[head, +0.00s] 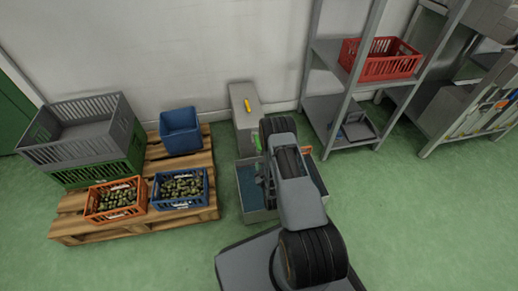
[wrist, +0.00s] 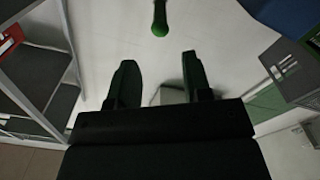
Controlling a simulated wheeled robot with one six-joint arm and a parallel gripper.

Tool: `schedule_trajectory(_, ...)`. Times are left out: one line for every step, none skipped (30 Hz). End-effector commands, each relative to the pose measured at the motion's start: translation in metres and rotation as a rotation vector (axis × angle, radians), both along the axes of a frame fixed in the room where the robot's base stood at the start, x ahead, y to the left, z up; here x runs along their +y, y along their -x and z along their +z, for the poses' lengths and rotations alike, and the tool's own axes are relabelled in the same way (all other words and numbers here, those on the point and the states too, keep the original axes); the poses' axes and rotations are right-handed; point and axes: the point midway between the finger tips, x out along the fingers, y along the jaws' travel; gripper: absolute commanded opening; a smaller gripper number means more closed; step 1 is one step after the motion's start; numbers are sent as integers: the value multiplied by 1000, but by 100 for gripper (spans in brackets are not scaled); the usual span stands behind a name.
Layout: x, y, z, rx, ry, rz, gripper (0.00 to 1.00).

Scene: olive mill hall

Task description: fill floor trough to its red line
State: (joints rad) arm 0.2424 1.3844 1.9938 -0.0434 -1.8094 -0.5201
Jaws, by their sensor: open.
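The floor trough (head: 258,216) is a low grey tub in the head view, with a bluish inside. My arm covers its right part, and I cannot make out its red line. A green rod-like part with a rounded end (wrist: 160,28) shows at the top middle of the wrist view, beyond my fingertips. A small green piece (head: 257,143) also shows in the head view above the trough; I cannot tell if it is the same part. My gripper (wrist: 158,60) is open, with nothing between its fingers and apart from the green part. In the head view my arm mostly hides it.
A grey cabinet (head: 243,118) with a yellow item (head: 247,105) stands behind the trough. Left is a pallet (head: 150,232) with crates, including a blue crate (head: 181,131). Right is a metal shelf (head: 322,104) with a red crate (head: 381,59). Front floor is clear.

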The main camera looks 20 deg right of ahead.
Motion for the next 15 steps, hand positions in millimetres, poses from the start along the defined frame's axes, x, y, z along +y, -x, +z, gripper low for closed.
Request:
schedule_trajectory(-2, -11, -2, -5, 1, 1, 45)
schedule_trajectory(-3, -17, -2, -4, 1, 0, 45)
schedule_trajectory(-5, -25, -2, -4, 1, 1, 45)
schedule_trajectory(-6, -30, -3, -4, 1, 1, 45)
schedule_trajectory(-7, -36, -3, -3, 1, 1, 45)
schedule_trajectory(-9, -44, -2, -4, 1, 1, 45)
schedule_trajectory(-10, -49, -2, -4, 1, 1, 45)
schedule_trajectory(-11, -54, -2, -3, 1, 1, 45)
schedule_trajectory(-12, -60, -3, -3, 1, 1, 45)
schedule_trajectory(-13, -65, -3, -2, 0, 1, 45)
schedule_trajectory(-14, -70, -2, -3, 0, 1, 45)
schedule_trajectory(-15, -75, -2, -2, -1, 1, 45)
schedule_trajectory(-16, -79, -2, -2, -1, 1, 45)
schedule_trajectory(-16, -82, -2, -1, -1, 0, 45)
schedule_trajectory(-17, -86, -2, -1, -1, 0, 45)
